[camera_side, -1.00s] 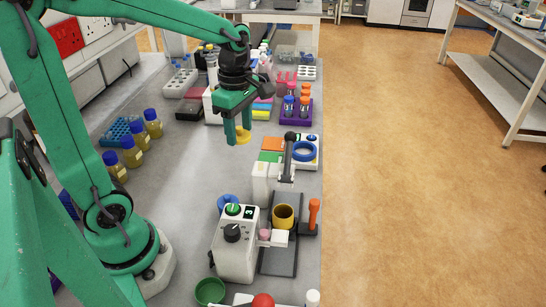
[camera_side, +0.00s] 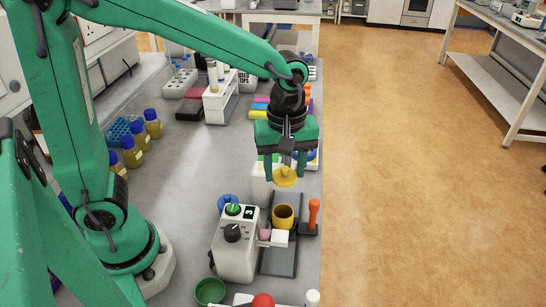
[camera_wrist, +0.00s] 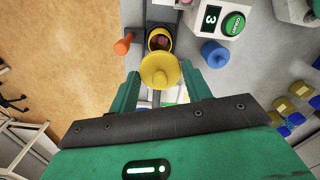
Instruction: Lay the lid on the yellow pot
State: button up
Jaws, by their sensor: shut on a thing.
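The yellow lid (camera_side: 285,178) is a round disc with a knob, held level in the air between the fingers of my gripper (camera_side: 285,170). It also shows in the wrist view (camera_wrist: 158,71) between my fingertips (camera_wrist: 160,85). The yellow pot (camera_side: 284,214) stands open on a dark stand, below and in front of the lid in the side view. In the wrist view the pot (camera_wrist: 158,33) shows just beyond the lid, with something pinkish inside. The lid is apart from the pot. How the fingers meet the lid is partly hidden.
An orange-handled tool (camera_side: 313,212) stands upright to the right. A green bowl (camera_side: 209,291) and a red ball (camera_side: 263,301) are at the front.

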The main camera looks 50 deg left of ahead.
aim_at(285, 168)
jog(key=shift+f, duration=1.45)
jog(key=shift+f, duration=0.15)
jog(key=shift+f, duration=3.1)
jog(key=shift+f, duration=0.4)
jog(key=o, duration=1.4)
jog(key=shift+r, duration=0.15)
jog(key=shift+r, duration=4.1)
